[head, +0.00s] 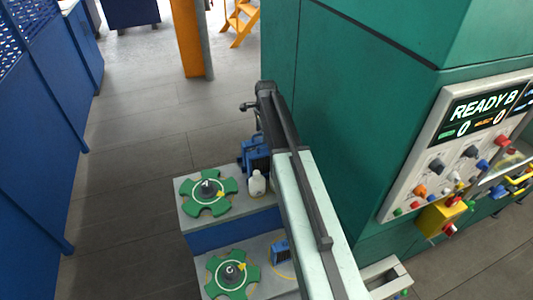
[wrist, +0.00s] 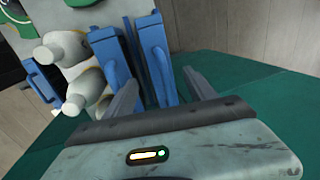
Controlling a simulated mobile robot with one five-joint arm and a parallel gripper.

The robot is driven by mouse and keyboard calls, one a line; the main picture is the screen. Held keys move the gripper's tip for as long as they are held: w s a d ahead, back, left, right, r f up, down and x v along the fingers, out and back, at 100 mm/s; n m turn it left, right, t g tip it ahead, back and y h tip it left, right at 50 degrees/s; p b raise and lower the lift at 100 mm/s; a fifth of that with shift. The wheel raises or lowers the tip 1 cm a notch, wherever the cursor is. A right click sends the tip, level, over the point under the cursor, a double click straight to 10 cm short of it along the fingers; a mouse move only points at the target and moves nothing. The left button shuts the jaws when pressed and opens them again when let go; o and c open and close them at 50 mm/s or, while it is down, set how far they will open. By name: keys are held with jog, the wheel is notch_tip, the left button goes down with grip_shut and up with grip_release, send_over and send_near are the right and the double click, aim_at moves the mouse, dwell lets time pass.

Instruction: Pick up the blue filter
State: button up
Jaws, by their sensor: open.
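A blue filter-like block (head: 256,152) stands at the back of the upper grey shelf in the head view, partly hidden by my arm. A second blue block (head: 281,250) is on the lower shelf. In the wrist view, two upright blue pieces (wrist: 108,58) (wrist: 155,58) stand side by side; I cannot tell if they are one filter. My gripper (wrist: 160,77) is open, with its fingers apart around the lower part of the right-hand blue piece. I cannot tell whether they touch it. My gripper is not clear in the head view.
A white bottle (head: 257,185) stands close beside the upper blue block. Green star-shaped wheels (head: 205,207) (head: 233,286) sit on both shelves. A large green cabinet (head: 375,110) is close on the right, with a control panel (head: 455,150). The floor (head: 130,150) to the left is clear.

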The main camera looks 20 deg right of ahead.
jog(key=f+b, duration=0.3)
jog(key=w+f+b, duration=0.1)
jog(key=f+b, duration=0.1)
jog(key=shift+d+f, duration=0.15)
jog(key=shift+d, duration=0.15)
jog(key=shift+s+r, duration=0.2)
jog(key=shift+r, duration=0.1)
jog(key=shift+w+f, duration=0.1)
jog(key=shift+c, duration=1.2)
grip_shut()
